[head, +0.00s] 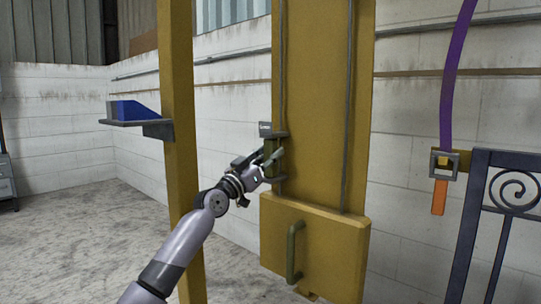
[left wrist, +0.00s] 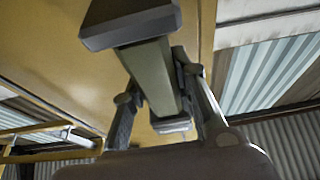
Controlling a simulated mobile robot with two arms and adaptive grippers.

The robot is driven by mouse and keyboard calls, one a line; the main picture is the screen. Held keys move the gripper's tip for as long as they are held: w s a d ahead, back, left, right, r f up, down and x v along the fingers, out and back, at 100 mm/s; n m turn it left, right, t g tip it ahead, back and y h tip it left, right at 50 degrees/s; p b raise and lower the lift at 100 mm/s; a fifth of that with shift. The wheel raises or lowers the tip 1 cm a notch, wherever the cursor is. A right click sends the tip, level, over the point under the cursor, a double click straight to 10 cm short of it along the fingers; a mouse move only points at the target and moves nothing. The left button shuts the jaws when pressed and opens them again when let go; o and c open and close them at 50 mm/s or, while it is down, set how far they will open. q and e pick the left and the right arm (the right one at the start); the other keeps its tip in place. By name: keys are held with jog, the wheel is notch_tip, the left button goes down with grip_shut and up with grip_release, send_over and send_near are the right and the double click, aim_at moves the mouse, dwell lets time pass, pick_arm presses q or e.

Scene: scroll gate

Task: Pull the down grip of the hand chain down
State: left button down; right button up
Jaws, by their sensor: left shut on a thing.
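The hand chain (head: 350,100) shows as thin grey vertical lines on the front of the wide yellow column. A grey-olive grip (head: 273,150) with wider dark ends sits on its left line, below a small label too small to read. My left gripper (head: 266,162) is at this grip, its fingers shut around it. In the left wrist view the grip (left wrist: 150,72) runs between the two fingers (left wrist: 160,100), with a dark end block at the top. My fingers hide part of it. My right gripper is not in view.
A yellow box (head: 335,240) with a green curved handle (head: 294,250) is just below the grip. A yellow post (head: 178,90) with a shelf (head: 135,122) stands left. A purple strap (head: 452,80) and dark gate (head: 478,220) are right. Floor at left is clear.

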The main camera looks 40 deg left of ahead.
pick_arm(q)
jog(key=shift+w+d+f, duration=0.15)
jog(key=shift+d+f, duration=0.05)
jog(key=shift+f, duration=0.35)
jog(key=c, duration=1.7)
grip_release()
jog(key=o, duration=0.4)
jog(key=shift+a+r, duration=0.15)
jog(key=shift+r, duration=0.05)
jog(key=shift+v, duration=6.1)
